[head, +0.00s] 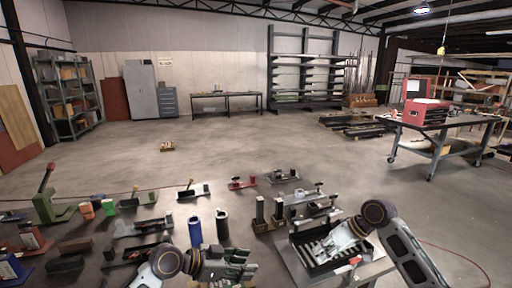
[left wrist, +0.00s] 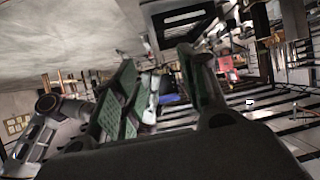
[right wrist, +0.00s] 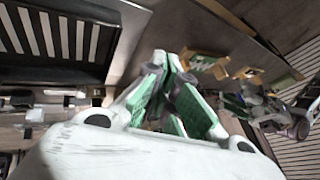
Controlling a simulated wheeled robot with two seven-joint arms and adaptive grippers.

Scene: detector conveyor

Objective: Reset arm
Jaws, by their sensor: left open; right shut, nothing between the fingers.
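My left gripper (head: 238,268) is low in the middle of the head view, pointing right. In the left wrist view its green-padded fingers (left wrist: 160,85) stand apart with nothing held between them. My right gripper (head: 330,246) is over the black slotted tray (head: 308,262) at the lower right of the head view. In the right wrist view its fingers (right wrist: 172,70) meet and are empty, and the slotted tray (right wrist: 100,55) shows at the upper left. I cannot tell how high either gripper is above the things below.
Two dark cylinders, one blue-topped (head: 195,232) and one black (head: 222,226), stand near my left gripper. Several small fixtures and clamps, including a green one (head: 50,208), spread across the left. A wheeled table (head: 440,128) with a red toolbox (head: 425,112) stands farther right. Open floor lies beyond.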

